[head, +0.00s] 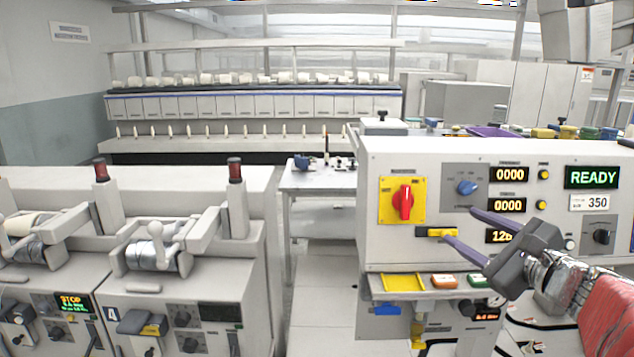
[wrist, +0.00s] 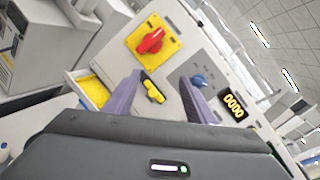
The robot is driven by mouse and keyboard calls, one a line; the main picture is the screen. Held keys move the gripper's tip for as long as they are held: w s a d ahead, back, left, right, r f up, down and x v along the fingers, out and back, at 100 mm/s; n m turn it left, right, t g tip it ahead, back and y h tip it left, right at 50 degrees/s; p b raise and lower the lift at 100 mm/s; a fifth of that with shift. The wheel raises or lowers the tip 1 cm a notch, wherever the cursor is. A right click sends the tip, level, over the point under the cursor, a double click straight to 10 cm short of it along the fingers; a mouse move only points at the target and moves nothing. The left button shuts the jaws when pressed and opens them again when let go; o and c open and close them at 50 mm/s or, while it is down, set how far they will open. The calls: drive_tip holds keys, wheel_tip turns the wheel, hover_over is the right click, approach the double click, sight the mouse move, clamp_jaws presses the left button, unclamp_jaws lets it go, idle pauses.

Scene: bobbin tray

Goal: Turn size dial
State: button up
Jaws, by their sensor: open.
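The control panel (head: 475,150) shows a blue knob (head: 466,187) on a grey plate and a black knob (head: 600,237) at its right end. I cannot read which is labelled as the size dial. My gripper (head: 461,225) is open and empty in front of the panel, below the blue knob. In the wrist view its fingers (wrist: 158,77) point at the panel. A yellow switch (wrist: 153,91) shows between them, and the blue knob (wrist: 199,81) shows just past the right fingertip. I see no contact with either; the exact gap is unclear.
A red rotary switch on a yellow plate (head: 387,211) is left of the blue knob. Displays, including READY (head: 593,177), lie to the right. Winding units (head: 150,250) stand left; the floor between is clear.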

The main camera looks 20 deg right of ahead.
sight(472, 191)
drive_tip(key=s+d+r+m+t+h, duration=0.1)
drive_tip(key=s+d+r+m+h, duration=0.1)
drive_tip(key=d, duration=0.5)
drive_tip(key=shift+s+d+r+m+h, duration=0.15)
drive_tip(key=shift+s+r+m+h, duration=0.2)
drive_tip(key=shift+s+m, duration=0.45)
drive_tip(key=shift+w+f, duration=0.1)
drive_tip(key=shift+w, duration=0.15)
drive_tip(key=w, duration=0.4)
drive_tip(key=w+d, duration=0.1)
drive_tip(key=w, duration=0.8)
drive_tip(key=shift+w+d, duration=0.2)
drive_tip(key=shift+d, duration=0.2)
drive_tip(key=shift+c, duration=0.5)
drive_tip(key=c, duration=0.9)
